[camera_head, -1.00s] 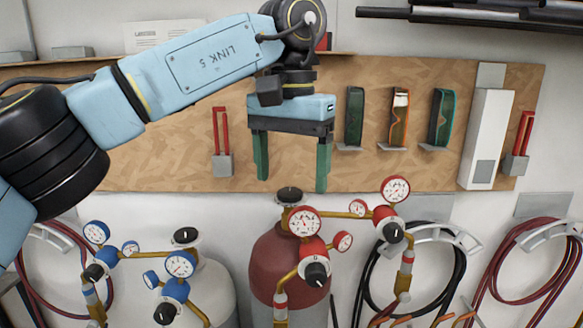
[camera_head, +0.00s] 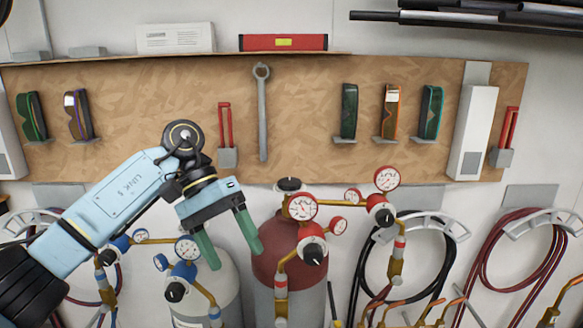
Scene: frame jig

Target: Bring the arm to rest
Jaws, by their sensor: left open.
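My left arm comes in from the lower left of the head view. Its gripper (camera_head: 232,250) is open with nothing between its two green fingers. The fingers point down and slightly right, in front of the grey cylinder (camera_head: 222,277) and left of the red-topped cylinder (camera_head: 276,257) in the picture. I cannot tell whether the fingers touch either cylinder. My right gripper is not in view.
A wooden board (camera_head: 310,120) on the wall holds a wrench (camera_head: 262,115), several safety glasses (camera_head: 349,112) and red-handled tools (camera_head: 225,130). Gauges (camera_head: 303,207) stick out from the cylinders. Coiled hoses (camera_head: 520,255) hang at right. A red level (camera_head: 283,42) lies on the top ledge.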

